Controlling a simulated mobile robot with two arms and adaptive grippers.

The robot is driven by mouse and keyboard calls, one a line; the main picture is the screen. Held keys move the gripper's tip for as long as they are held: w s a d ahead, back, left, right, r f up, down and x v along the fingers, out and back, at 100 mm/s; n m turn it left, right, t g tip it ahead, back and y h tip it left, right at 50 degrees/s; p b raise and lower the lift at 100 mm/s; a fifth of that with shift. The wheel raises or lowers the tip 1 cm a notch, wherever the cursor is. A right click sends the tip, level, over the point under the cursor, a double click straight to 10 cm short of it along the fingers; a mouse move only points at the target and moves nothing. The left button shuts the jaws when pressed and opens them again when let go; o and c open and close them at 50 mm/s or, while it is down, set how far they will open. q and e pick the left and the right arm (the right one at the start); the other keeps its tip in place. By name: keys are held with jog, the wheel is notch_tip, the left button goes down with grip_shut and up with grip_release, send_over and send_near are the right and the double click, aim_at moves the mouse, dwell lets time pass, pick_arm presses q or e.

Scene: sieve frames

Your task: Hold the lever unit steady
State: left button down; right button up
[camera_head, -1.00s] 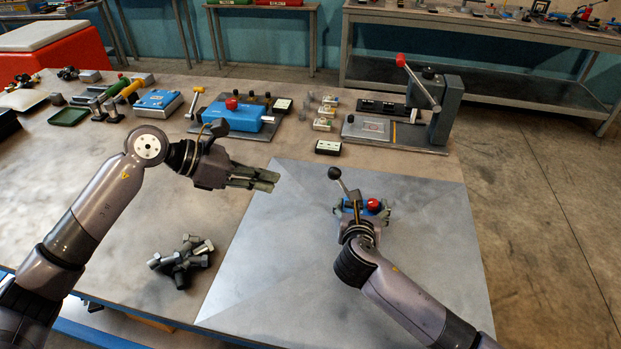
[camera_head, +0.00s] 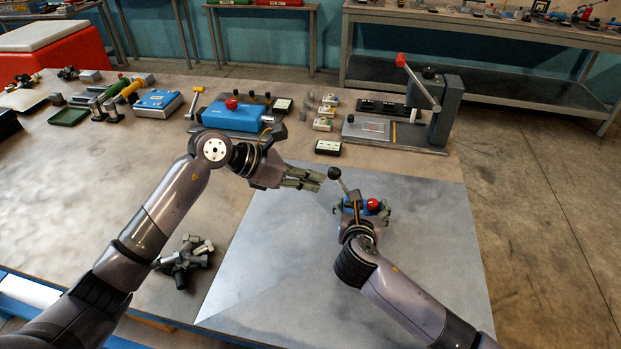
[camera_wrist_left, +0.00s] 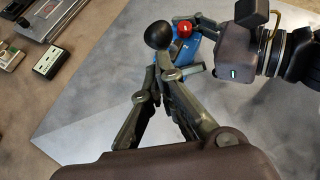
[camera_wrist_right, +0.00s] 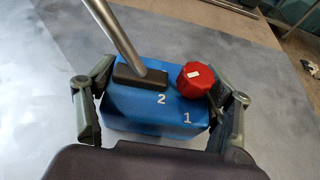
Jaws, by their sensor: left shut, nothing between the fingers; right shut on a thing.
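The lever unit is a blue box (camera_wrist_right: 150,108) with a red knob, a dark slot and white numbers 2 and 1. It rests on the grey metal sheet, and its lever tilts up to a black ball (camera_head: 334,173). My right gripper (camera_wrist_right: 160,115) is shut on the blue box, one finger on each side. It also shows in the head view (camera_head: 361,210), partly hidden by my wrist. My left gripper (camera_head: 322,180) is shut and empty, just left of the black ball. In the left wrist view the ball (camera_wrist_left: 158,36) appears just beyond my left fingertips.
The grey sheet (camera_head: 420,280) is clear around the unit. A press with a red-tipped lever (camera_head: 440,110) stands behind it. A small black-and-white box (camera_head: 328,147) and a blue device (camera_head: 230,116) lie at the back. A pile of dark bolts (camera_head: 185,262) lies near my left arm.

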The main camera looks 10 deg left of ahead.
pick_arm(q)
jog(key=shift+d+r, duration=0.3)
jog(key=shift+d+r+y, duration=0.2)
jog(key=shift+y, duration=0.2)
jog(key=d+r+m+y, duration=0.1)
jog(key=d+r+y, duration=0.2)
jog(key=d, duration=0.5)
jog(key=shift+d+r+y, duration=0.2)
jog(key=shift+d+y, duration=0.2)
jog(key=shift+y, duration=0.5)
jog(key=shift+r, duration=0.15)
jog(key=shift+r, duration=0.65)
jog(key=shift+a, duration=0.15)
